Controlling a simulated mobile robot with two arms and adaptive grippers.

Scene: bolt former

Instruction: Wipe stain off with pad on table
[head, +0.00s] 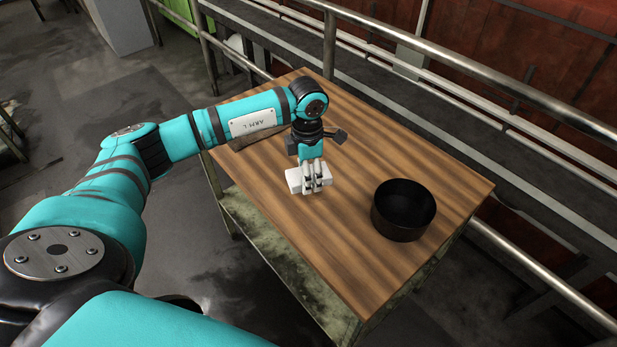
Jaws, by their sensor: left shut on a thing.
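My left gripper (312,188) points down over the wooden table (350,275) and is shut on a white pad (294,181). The pad is a small white block, and the gripper's fingers cover part of it. It is at or just above the tabletop, near the table's left edge; I cannot tell whether it touches the wood. I make out no clear stain on the visible tabletop; the wood has dark grain stripes, and the arm and pad hide part of it. My right gripper is not in view.
A black round bowl (403,210) stands on the table to the right of the pad. A metal railing (480,75) runs behind the table's far side. The table's front part and the area behind the bowl are clear.

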